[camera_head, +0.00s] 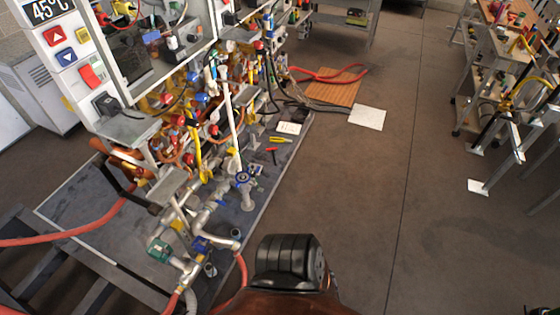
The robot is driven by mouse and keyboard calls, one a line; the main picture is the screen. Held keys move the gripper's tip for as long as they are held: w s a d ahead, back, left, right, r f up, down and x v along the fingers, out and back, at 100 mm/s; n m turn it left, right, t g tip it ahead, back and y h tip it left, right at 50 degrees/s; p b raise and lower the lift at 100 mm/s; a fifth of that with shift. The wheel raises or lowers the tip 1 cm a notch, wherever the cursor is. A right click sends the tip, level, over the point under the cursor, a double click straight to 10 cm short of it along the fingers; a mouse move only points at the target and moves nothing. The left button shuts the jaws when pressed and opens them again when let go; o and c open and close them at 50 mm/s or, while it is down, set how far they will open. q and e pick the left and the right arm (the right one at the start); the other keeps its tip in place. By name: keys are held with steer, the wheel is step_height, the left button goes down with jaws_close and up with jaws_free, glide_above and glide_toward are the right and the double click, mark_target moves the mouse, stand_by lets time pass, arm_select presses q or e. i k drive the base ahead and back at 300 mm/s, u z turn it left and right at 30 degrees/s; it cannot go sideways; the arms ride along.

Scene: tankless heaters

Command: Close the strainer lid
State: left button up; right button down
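I cannot make out the strainer or its lid with certainty among the crowded pipes and fittings. Grey metal fittings with a green part (159,250) and a blue part (201,244) stand at the lower left, on the dark base plate (75,212). Whether any of these belongs to the strainer is unclear. Neither of my grippers can be identified in the head view.
A heater panel with a 45°C display (47,9) rises at the upper left. A red hose (70,238) crosses the left side. A wooden board (332,86) and a white sheet (367,117) lie on the floor. Metal racks (500,75) stand right; the middle floor is clear.

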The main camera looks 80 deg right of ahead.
mark_target(229, 163)
steer(key=z, duration=1.4)
steer(key=i, duration=1)
steer(key=u, duration=0.05)
